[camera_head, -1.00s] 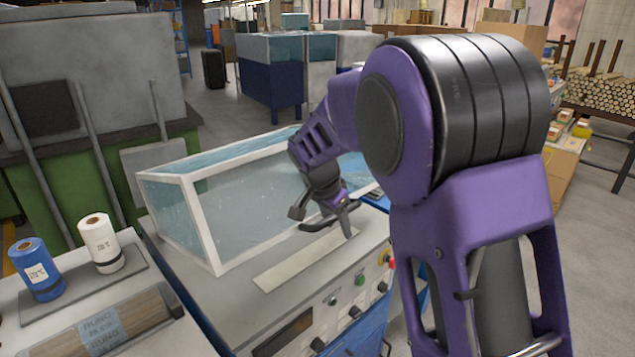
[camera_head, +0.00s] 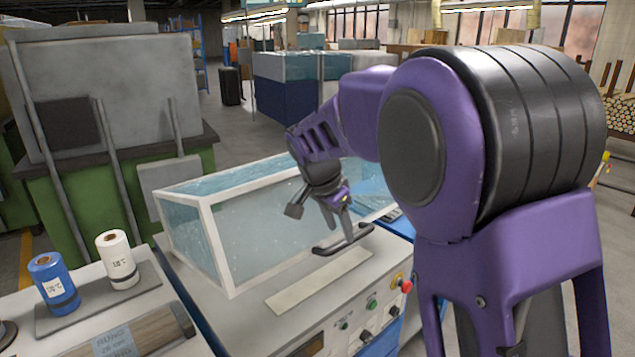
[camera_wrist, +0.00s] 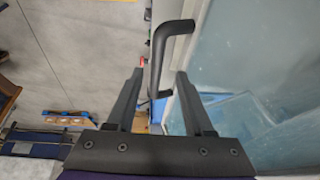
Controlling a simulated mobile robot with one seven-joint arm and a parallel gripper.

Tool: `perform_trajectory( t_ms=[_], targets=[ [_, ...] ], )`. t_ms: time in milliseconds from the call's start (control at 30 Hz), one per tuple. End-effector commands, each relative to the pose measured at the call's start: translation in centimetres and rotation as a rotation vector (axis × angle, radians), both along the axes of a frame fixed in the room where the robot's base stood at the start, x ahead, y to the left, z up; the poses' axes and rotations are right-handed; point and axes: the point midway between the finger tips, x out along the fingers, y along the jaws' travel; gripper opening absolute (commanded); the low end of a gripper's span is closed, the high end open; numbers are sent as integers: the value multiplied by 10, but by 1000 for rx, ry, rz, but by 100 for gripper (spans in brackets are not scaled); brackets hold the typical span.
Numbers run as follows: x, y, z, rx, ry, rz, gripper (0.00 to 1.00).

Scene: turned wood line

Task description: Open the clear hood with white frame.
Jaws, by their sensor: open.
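The clear hood with white frame (camera_head: 212,243) sits down on the machine top in the head view, and looks closed. Its clear panel (camera_wrist: 255,60) fills the right of the wrist view. A black bar handle (camera_head: 326,249) stands off the hood's front; it also shows in the wrist view (camera_wrist: 159,45). My gripper (camera_head: 347,226) is at this handle. In the wrist view my gripper (camera_wrist: 160,76) is open, with one finger on each side of the handle bar. I see gaps beside the bar, and cannot tell whether either finger touches it.
A pale strip (camera_head: 318,282) lies on the machine top before the hood. Buttons and a red knob (camera_head: 405,286) are on the machine's front. A blue spool (camera_head: 54,284) and a white spool (camera_head: 117,258) stand at left. A green machine (camera_head: 75,205) is behind.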

Motion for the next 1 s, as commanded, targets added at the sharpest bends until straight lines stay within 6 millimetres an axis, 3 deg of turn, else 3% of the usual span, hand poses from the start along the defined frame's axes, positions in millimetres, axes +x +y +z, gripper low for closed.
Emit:
perform_trajectory(
  t_ms=[1000],
  targets=[
    [-12, 27, 66, 0, 0, 0, 52]
  ],
)
